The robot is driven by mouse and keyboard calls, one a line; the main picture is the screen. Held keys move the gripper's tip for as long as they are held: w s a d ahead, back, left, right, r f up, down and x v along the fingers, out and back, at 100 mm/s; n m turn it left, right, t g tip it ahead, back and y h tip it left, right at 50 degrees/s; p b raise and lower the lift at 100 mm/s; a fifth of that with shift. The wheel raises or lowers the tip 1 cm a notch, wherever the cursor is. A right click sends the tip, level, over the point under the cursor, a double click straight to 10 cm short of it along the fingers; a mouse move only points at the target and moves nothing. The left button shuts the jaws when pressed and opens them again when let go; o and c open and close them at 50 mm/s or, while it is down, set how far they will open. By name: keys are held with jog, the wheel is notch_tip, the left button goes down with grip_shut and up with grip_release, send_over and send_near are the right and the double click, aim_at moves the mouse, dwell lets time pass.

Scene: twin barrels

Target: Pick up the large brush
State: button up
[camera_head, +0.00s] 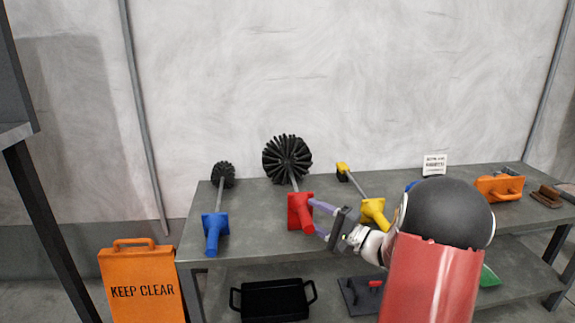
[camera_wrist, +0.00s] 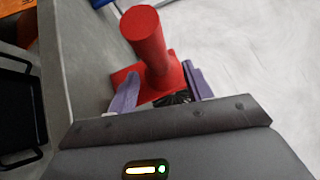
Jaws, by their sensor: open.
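The large brush (camera_head: 288,160) has a round black bristle head, a thin grey shaft and a red handle (camera_head: 301,211) with a square guard. My gripper (camera_head: 318,219) is open at the red handle, coming from the right. In the wrist view the red handle (camera_wrist: 147,40) rises between the purple fingers of my gripper (camera_wrist: 160,90), one on each side. Whether they touch it I cannot tell. The bristle head is mostly hidden there.
A smaller blue-handled brush (camera_head: 215,228) lies to the left, and a yellow-handled tool (camera_head: 372,210) lies close on the right. The grey table (camera_head: 262,215) holds orange items farther right. A black tray (camera_head: 273,300) is on the lower shelf. An orange sign (camera_head: 140,285) stands at left.

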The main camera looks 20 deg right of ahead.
jog(key=x, duration=0.2)
jog(key=shift+w+a, duration=0.2)
jog(key=shift+w, duration=0.1)
jog(key=shift+c, duration=0.2)
jog(key=c, duration=1)
jog(key=shift+r, duration=0.1)
jog(key=shift+r, duration=0.15)
